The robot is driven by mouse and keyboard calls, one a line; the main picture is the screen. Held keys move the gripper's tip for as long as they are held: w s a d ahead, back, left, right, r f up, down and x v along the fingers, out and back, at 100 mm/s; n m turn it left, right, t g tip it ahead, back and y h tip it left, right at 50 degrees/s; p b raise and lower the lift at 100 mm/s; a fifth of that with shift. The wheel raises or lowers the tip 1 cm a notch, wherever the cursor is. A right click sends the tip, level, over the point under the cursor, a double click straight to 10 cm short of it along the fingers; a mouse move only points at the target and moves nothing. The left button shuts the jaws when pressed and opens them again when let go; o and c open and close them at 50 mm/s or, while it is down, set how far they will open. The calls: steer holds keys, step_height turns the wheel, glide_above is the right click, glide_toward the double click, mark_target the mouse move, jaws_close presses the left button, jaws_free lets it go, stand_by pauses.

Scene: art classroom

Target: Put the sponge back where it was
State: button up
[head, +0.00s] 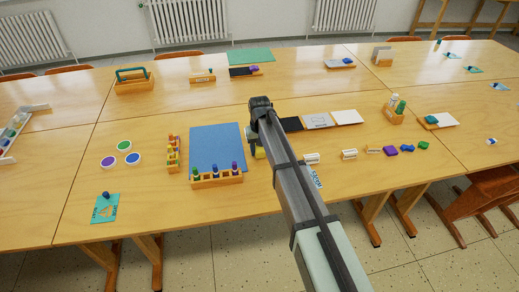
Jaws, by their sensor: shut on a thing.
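My gripper (254,143) is over the middle of the table, just right of the blue mat (217,140). A small yellow block (260,154), which looks like the sponge, shows at its fingertips. My gripper is shut on it. My arm hides part of the block and the table behind it. I cannot tell whether the block touches the table. No mark of the sponge's former place can be made out.
A wooden holder (217,180) with several bottles stands at the mat's front edge. A wooden rack (173,154) is left of the mat. Black, grey and white flat pieces (318,121) lie right of my arm. White rolls (311,158) and small coloured pieces (391,150) line the front right.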

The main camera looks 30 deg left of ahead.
steer(key=shift+f, duration=0.25)
steer(key=o, duration=1.1)
step_height(320, 180, up, 12)
steer(key=shift+r, duration=0.2)
steer(key=shift+o, duration=0.4)
